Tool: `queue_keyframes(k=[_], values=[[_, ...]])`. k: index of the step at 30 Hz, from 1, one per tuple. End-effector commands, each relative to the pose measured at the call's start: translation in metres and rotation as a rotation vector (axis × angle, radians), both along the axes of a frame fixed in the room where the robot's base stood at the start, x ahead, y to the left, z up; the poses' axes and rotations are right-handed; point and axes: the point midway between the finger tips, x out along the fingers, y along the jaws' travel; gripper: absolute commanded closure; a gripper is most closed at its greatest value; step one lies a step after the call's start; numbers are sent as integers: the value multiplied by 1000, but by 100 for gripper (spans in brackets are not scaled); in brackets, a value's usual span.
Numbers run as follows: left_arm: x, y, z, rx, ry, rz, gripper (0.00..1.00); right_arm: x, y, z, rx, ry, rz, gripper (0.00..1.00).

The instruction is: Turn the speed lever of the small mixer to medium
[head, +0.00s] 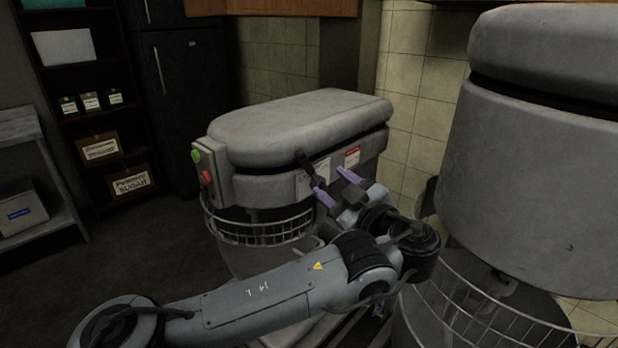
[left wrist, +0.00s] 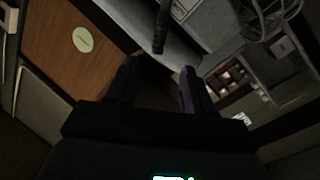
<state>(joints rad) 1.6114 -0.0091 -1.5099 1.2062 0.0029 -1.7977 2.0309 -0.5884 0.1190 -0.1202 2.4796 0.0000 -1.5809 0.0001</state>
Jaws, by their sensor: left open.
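The small mixer (head: 300,125) is grey, with a rounded head, and stands in the middle of the head view. Its dark speed lever (head: 304,162) sticks out from the side of the head, beside a white label. A dark bar that looks like the lever (left wrist: 161,27) shows at the top of the left wrist view. My left gripper (head: 327,180) is open, with its purple-tipped fingers close to the lever, but contact cannot be made out. In the left wrist view the gap between the fingers (left wrist: 157,78) looks empty, with the bar beyond it. My right gripper is out of view.
A larger grey mixer (head: 545,190) stands close on the right. The small mixer's wire bowl guard (head: 262,232) is below its head. Green and red buttons (head: 201,165) sit on its front.

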Motion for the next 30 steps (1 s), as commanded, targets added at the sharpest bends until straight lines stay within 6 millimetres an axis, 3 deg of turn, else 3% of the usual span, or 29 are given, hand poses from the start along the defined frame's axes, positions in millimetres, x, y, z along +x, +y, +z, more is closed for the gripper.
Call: queue_keyframes(k=[18, 30], values=[[71, 47, 0, -1, -2, 3, 48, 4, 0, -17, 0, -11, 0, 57], [87, 58, 1, -1, -2, -1, 48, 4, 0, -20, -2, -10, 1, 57]])
